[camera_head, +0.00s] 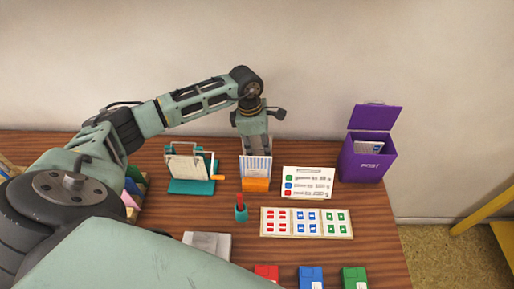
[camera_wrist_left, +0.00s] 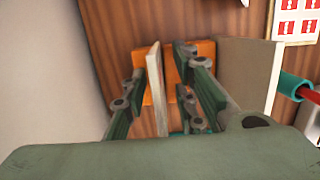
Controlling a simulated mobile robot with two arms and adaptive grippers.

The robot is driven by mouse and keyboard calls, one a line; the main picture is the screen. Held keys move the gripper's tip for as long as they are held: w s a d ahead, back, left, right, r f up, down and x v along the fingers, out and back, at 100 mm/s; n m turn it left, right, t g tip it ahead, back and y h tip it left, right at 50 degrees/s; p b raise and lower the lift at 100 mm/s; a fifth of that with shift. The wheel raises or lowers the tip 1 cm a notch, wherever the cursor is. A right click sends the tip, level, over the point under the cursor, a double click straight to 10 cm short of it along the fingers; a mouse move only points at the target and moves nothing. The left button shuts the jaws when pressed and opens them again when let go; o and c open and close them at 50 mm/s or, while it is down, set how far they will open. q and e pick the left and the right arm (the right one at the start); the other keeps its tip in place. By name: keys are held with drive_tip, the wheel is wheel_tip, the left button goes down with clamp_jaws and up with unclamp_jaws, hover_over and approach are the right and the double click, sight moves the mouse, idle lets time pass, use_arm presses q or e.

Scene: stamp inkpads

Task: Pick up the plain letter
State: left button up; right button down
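An orange holder (camera_head: 255,184) stands on the table near the wall, with a pale, striped upright piece (camera_head: 256,166) above it. My left gripper (camera_head: 256,146) points down at it from above and behind. In the left wrist view, the open fingers of my left gripper (camera_wrist_left: 163,85) are on either side of a thin upright pale piece (camera_wrist_left: 155,78), with gaps visible. A wider pale panel (camera_wrist_left: 250,70) stands outside the fingers on the right. I cannot tell which of these is the plain letter. The orange holder (camera_wrist_left: 205,48) also shows beneath. My right gripper is not in view.
A teal stand (camera_head: 190,187) is left of the holder. A teal cup (camera_head: 241,214) with a red item, a notice card (camera_head: 308,182) and a stamp sheet (camera_head: 264,222) are near. A purple box (camera_head: 367,165) is right. Red, blue and green pads line the front.

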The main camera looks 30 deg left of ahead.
use_arm(q)
drive_tip(key=shift+f+b, duration=0.25)
drive_tip(key=shift+b, duration=0.1)
idle(0.5)
clamp_jaws()
